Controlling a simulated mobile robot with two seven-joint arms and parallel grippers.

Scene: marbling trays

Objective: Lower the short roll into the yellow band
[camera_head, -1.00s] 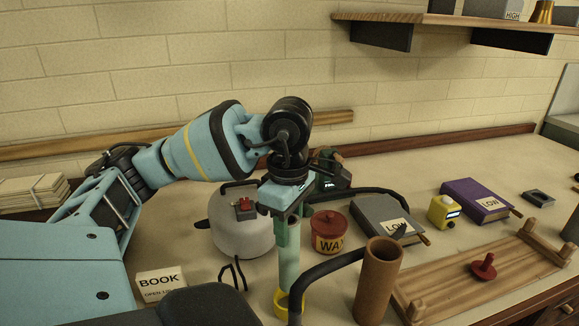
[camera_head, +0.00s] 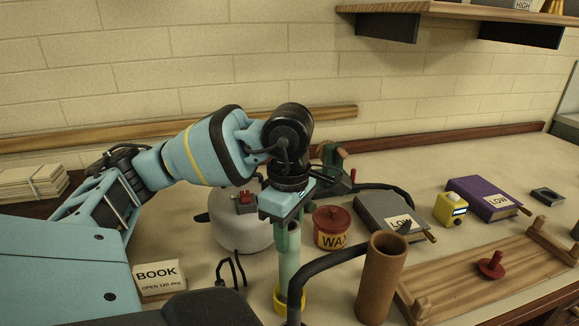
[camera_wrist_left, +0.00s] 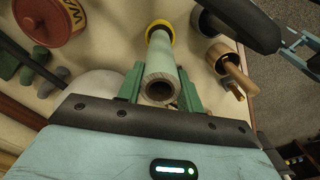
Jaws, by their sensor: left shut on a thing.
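The short roll (camera_head: 289,262) is a pale green hollow tube, standing about upright over the bench. My left gripper (camera_head: 289,232) is shut on its upper part; in the left wrist view the green fingers (camera_wrist_left: 160,85) sit on both sides of the roll's open near end (camera_wrist_left: 161,88). The yellow band (camera_head: 280,304) is a short ring on the bench at the roll's foot. In the left wrist view the band (camera_wrist_left: 160,24) shows around the roll's far end. The roll's lower end appears to be inside it; how deep, I cannot tell. My right gripper is not in view.
A brown tube (camera_head: 382,282) stands upright just right of the band. A red-lidded wax tub (camera_head: 332,230) and a pale kettle (camera_head: 236,232) stand behind. A wooden rack (camera_head: 480,268) lies right.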

